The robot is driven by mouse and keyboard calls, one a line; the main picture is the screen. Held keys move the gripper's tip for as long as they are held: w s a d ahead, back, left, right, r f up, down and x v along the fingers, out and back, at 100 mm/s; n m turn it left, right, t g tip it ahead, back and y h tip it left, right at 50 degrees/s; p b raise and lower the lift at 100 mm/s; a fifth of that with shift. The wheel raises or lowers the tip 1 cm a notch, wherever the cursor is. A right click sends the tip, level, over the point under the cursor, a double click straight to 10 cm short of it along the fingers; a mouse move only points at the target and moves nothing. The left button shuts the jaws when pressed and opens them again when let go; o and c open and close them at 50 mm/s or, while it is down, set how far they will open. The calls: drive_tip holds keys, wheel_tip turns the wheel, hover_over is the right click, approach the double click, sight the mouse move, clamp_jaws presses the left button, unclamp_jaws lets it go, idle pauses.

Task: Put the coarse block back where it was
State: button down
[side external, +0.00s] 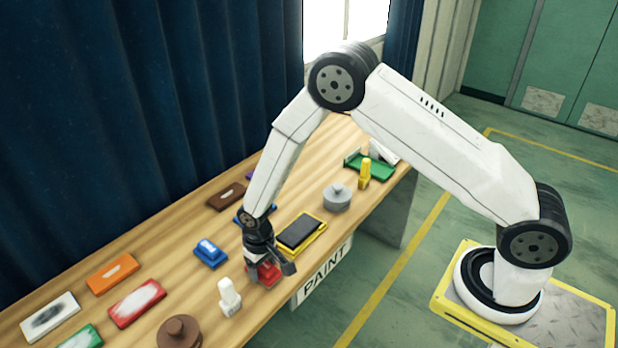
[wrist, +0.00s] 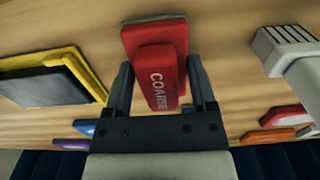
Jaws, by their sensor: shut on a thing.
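The coarse block (wrist: 158,80) is red, with "COARSE" in white letters on its raised handle and a wider red base with a grey edge. My gripper (wrist: 160,92) is shut on its handle, one finger on each side. In the side external view, my gripper (side external: 264,262) is low over the front edge of the table, and the red block (side external: 263,275) shows partly behind the fingers. I cannot tell whether its base touches the wood.
A yellow tray with a black pad (side external: 300,232) lies just right of the block. A white upright object (side external: 229,297) and a blue block (side external: 210,253) stand left of it. Red (side external: 137,303) and orange (side external: 112,273) plates lie farther left. A grey round object (side external: 337,197) is beyond the tray.

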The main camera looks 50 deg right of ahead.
drive_tip(key=shift+f, duration=0.4)
idle(0.3)
drive_tip(key=shift+c, duration=1.1)
unclamp_jaws()
drive_tip(key=shift+o, duration=1.1)
drive_tip(key=shift+r, duration=0.1)
drive_tip(key=shift+r, duration=3.9)
drive_tip(key=shift+r, duration=0.1)
